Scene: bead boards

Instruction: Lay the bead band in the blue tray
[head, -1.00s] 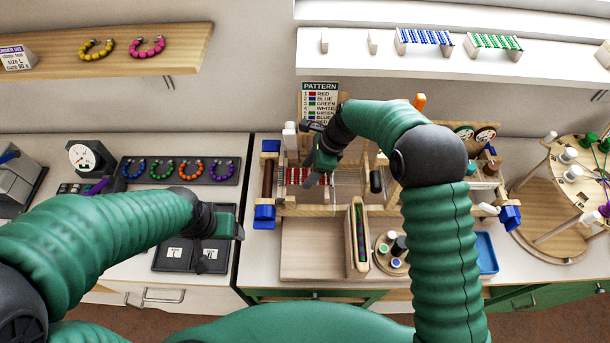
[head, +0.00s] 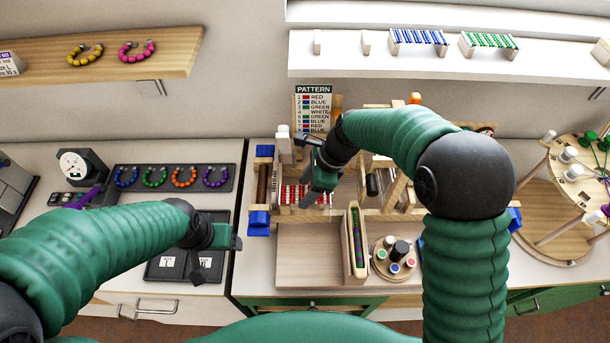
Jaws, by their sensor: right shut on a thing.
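The red-and-white bead band (head: 293,194) lies in the wooden bead loom (head: 283,212) at the middle of the counter. My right gripper (head: 314,198) reaches down over the band's right part and is shut on it; the fingertips are partly hidden by the gripper's own body. My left gripper (head: 232,238) hangs above the dark tray with white cards, away from the band, and its jaw gap does not show clearly. The blue tray is not visible now; my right forearm covers the area right of the round bead stand.
A narrow wooden holder with beads (head: 356,245) and a round stand of spools (head: 394,257) stand in front of the loom. A pattern card (head: 314,105) stands behind it. A round wooden spool rack (head: 560,215) is at right.

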